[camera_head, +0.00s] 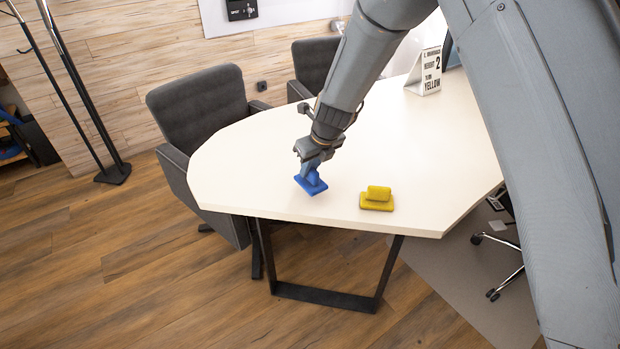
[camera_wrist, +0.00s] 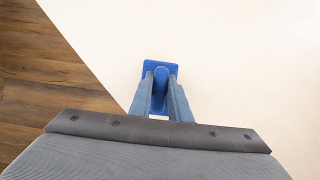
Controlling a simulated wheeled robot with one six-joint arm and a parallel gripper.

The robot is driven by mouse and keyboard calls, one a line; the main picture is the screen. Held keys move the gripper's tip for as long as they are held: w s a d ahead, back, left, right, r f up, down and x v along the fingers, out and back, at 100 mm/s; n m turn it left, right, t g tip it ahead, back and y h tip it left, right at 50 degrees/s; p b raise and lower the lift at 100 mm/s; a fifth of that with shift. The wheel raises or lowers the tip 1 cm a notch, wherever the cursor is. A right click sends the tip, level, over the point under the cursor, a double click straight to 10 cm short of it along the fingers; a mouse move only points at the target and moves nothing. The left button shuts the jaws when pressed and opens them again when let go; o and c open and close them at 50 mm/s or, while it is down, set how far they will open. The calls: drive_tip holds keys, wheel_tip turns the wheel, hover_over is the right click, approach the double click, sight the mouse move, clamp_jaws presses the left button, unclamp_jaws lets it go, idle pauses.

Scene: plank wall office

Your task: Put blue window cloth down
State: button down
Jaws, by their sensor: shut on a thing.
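The blue window cloth (camera_head: 311,186) is a flat blue pad with a raised grip, near the front edge of the white table (camera_head: 240,160). My gripper (camera_head: 313,172) reaches down from above and is shut on the grip of the cloth. In the wrist view the blue window cloth (camera_wrist: 157,67) shows between the two fingers of my gripper (camera_wrist: 160,85), with white tabletop around it. The cloth is at or just above the tabletop; I cannot tell whether it touches. Part of its grip is hidden by the fingers.
A yellow pad with a grip (camera_head: 377,199) lies to the right of the blue cloth. A white sign (camera_head: 426,72) stands farther back on the table. Grey chairs (camera_head: 203,105) stand at the table's far left side. The tabletop left of the cloth is clear.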

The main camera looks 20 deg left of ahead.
sight(310, 177)
drive_tip(key=shift+f, duration=1.9)
drive_tip(key=shift+f, duration=0.1)
drive_tip(key=c, duration=1.7)
unclamp_jaws()
drive_tip(key=shift+o, duration=0.2)
drive_tip(key=v, duration=1.2)
drive_tip(key=shift+b, duration=0.35)
